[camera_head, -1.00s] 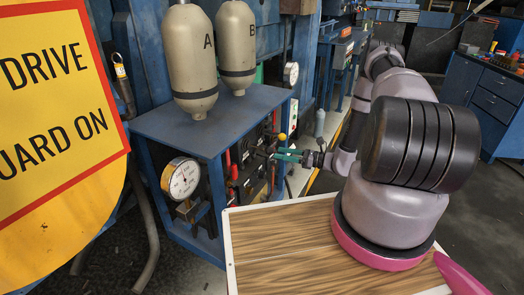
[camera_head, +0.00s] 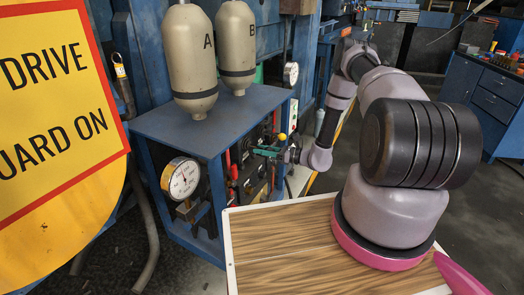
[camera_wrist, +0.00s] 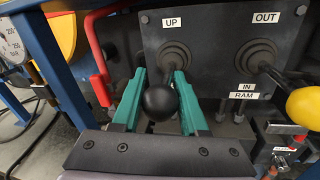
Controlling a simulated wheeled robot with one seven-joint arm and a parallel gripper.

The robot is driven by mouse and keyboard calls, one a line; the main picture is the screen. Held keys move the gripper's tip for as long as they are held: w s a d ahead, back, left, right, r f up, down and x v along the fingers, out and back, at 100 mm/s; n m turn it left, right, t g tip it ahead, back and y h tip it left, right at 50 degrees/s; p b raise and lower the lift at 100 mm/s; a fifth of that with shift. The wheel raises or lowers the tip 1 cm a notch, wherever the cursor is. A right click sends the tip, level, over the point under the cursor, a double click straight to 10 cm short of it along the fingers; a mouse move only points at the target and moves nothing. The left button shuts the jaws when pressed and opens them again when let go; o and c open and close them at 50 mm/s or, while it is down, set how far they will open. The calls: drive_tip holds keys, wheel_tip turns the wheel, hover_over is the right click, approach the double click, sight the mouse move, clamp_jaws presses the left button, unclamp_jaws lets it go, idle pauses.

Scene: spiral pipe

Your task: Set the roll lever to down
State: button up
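In the wrist view a lever with a black ball knob (camera_wrist: 160,102) comes out of a dark panel (camera_wrist: 215,50) through a rubber boot, below a label reading UP (camera_wrist: 172,22). No roll or down label can be read; my gripper covers the panel below the knob. My gripper (camera_wrist: 160,72) has its two teal fingers apart, one on each side of the knob, with little or no gap; I cannot tell whether they touch it. In the head view my gripper (camera_head: 268,150) is at the front of the blue machine frame.
A lever with a yellow ball knob (camera_wrist: 305,106) stands close on the right, by OUT (camera_wrist: 266,17) and IN RAM labels. A red bent handle (camera_wrist: 98,60) is on the left. A pressure gauge (camera_head: 181,178) and a blue shelf (camera_head: 205,118) with two tanks are nearby.

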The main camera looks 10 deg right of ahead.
clamp_jaws()
idle(1.1)
